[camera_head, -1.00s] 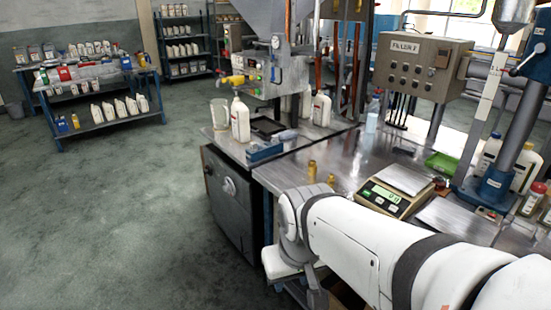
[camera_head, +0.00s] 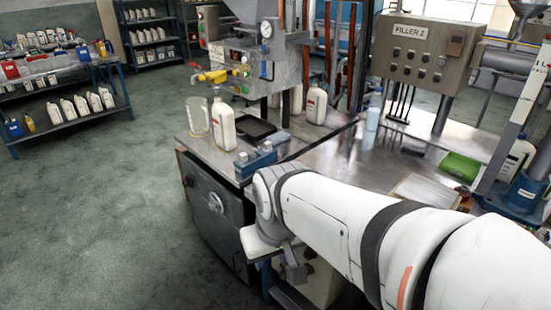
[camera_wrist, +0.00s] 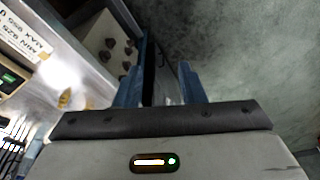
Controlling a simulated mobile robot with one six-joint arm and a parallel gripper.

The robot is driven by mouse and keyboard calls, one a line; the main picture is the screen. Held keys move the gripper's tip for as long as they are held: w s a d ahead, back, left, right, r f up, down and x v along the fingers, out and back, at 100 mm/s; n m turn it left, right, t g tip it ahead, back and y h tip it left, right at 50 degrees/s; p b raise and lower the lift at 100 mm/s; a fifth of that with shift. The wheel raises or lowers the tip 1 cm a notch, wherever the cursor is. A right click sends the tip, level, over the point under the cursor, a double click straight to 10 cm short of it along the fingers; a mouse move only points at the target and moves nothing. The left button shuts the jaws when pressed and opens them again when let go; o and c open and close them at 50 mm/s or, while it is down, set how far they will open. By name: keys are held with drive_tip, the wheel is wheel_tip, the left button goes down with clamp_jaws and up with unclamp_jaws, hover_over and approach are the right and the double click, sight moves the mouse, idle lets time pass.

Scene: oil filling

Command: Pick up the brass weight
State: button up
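In the wrist view, a brass weight (camera_wrist: 66,98) stands on the steel table left of my gripper, small and partly cut off by the gripper body. A second brass-coloured piece seems to be close beside it. My gripper (camera_wrist: 160,82) has its two blue fingers apart with nothing between them. The fingers are beside the table's edge, with a dark cabinet side and floor beyond them. In the head view, my white arm hides the brass pieces, and the fingers cannot be made out.
A scale with a green display (camera_wrist: 10,78) shows at the wrist view's left edge. In the head view, a blue block (camera_head: 255,160), white bottle (camera_head: 223,125) and clear jug (camera_head: 197,117) stand on the left bench. Open floor (camera_head: 90,220) is left.

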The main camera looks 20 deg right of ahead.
drive_tip(key=shift+o, duration=0.6)
drive_tip(key=shift+s+d, duration=0.1)
drive_tip(key=shift+d, duration=0.1)
drive_tip(key=w+d+f+n+g+h+b, duration=0.25)
drive_tip(key=w+d+n+h, duration=0.45)
drive_tip(key=d, duration=0.6)
drive_tip(key=w+d+f+n+g+h+b, duration=0.1)
drive_tip(key=w+d+f+n+h+b, duration=0.25)
drive_tip(key=w+d+n+h, duration=0.7)
drive_tip(key=w+d+f+n+t+b, duration=0.1)
drive_tip(key=w+d+f+n+t, duration=0.25)
drive_tip(key=w+d, duration=0.45)
drive_tip(key=shift+m+t, duration=0.3)
drive_tip(key=shift+t, duration=0.3)
drive_tip(key=f, duration=0.8)
drive_tip(key=shift+w+f+b, duration=0.25)
drive_tip(key=shift+w+b, duration=0.1)
drive_tip(key=shift+w+d+r, duration=0.1)
drive_tip(key=shift+d+r, duration=0.05)
drive_tip(key=shift+d, duration=0.15)
drive_tip(key=x, duration=0.6)
drive_tip(key=shift+d, duration=0.3)
drive_tip(key=shift+c, duration=0.3)
